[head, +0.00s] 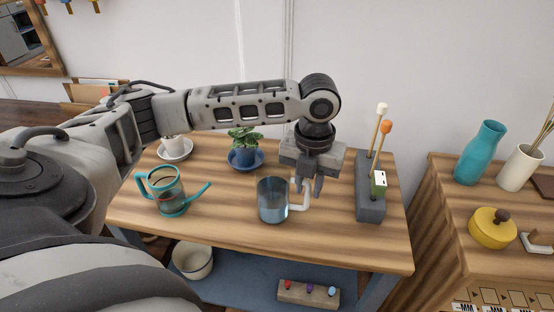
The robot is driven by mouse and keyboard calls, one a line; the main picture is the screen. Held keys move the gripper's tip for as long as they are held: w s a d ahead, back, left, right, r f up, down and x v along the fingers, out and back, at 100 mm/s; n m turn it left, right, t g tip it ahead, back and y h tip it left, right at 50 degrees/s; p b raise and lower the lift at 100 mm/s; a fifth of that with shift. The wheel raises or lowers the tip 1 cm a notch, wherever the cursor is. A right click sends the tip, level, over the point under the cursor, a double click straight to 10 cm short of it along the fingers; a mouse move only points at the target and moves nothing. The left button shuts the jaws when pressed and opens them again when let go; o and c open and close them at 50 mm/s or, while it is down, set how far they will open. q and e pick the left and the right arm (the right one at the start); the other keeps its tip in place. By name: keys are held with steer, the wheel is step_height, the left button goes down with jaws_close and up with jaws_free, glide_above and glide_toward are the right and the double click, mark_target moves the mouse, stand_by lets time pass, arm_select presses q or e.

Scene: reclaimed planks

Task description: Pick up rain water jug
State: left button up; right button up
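The rain water jug (271,201), a clear bluish vessel with a pale handle on its right side, stands upright near the front of the wooden table (225,225). My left gripper (309,188) points down at the jug's handle, with its fingers apart near the handle's upper part. The handle's top is partly hidden by the fingers, and I cannot tell whether they touch it. The jug rests on the table. My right gripper is not in view.
A teal-trimmed watering can (170,197) stands left of the jug. Behind are a potted plant (243,152) and a white cup on a saucer (175,150). A grey rack (370,199) with upright tools stands to the right. A cabinet with a teal vase (480,153) is further right.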

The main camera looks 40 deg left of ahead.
mark_target(307, 195)
arm_select(q)
step_height(307, 195, down, 3)
steer(key=shift+f, duration=0.2)
jaws_close()
steer(key=shift+r, duration=0.1)
steer(key=shift+r, duration=0.25)
